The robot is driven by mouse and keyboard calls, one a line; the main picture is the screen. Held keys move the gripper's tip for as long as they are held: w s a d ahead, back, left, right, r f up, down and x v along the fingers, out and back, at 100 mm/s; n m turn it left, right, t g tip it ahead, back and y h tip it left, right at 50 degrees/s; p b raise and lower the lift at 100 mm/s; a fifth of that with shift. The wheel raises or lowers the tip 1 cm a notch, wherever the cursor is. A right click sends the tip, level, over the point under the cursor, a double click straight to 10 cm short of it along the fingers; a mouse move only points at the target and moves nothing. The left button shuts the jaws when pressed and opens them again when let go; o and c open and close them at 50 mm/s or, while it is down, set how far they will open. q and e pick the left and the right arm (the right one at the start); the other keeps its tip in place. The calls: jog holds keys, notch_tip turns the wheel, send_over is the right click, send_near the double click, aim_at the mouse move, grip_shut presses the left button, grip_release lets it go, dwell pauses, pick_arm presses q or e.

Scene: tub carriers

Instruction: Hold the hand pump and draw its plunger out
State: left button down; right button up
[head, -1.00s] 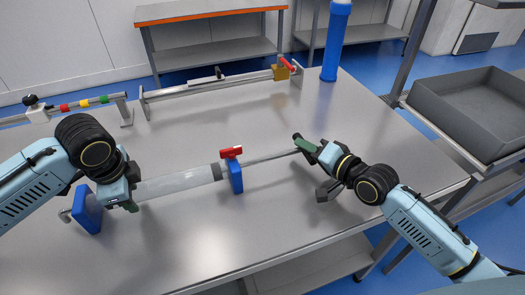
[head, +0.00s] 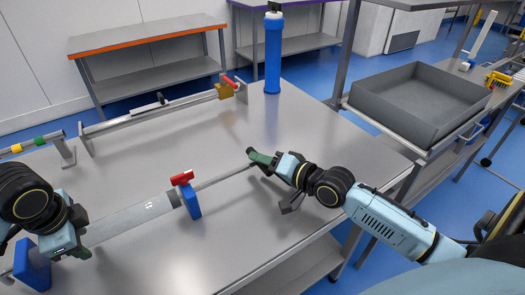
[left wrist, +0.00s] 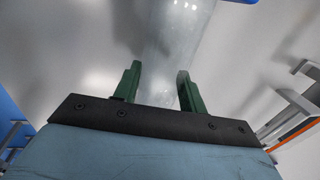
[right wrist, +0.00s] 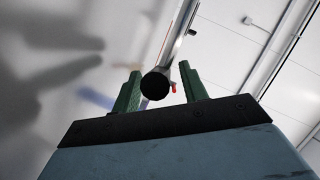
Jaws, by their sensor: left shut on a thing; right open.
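The hand pump lies across the table, its clear barrel (head: 130,221) running between two blue end blocks (head: 191,201). A red piece (head: 182,178) sits on top of the right block. My left gripper (head: 78,246) is shut on the barrel near its left end; the barrel also shows between its fingers in the left wrist view (left wrist: 170,60). A thin plunger rod (head: 222,178) extends from the right block. My right gripper (head: 262,160) is open at the rod's outer end. In the right wrist view, a round black knob (right wrist: 155,86) lies between its fingers, with gaps showing.
Behind the pump stands a long metal rail fixture (head: 160,109). A blue cylinder (head: 272,55) stands at the table's back corner. A grey tub (head: 420,98) is on a cart at the right. The steel table top (head: 130,150) is clear between the pump and the rail.

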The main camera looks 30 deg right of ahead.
jog(key=v, duration=1.1)
jog(key=shift+d, duration=0.1)
pick_arm(q)
jog(key=c, duration=0.7)
grip_release()
jog(key=r, duration=0.4)
jog(key=s+r, duration=0.1)
jog(key=r, duration=0.3)
jog(key=s+r, duration=0.1)
jog(key=r, duration=0.3)
jog(key=shift+s, duration=0.2)
jog(key=shift+f, duration=0.15)
pick_arm(e)
jog(key=shift+s, duration=0.1)
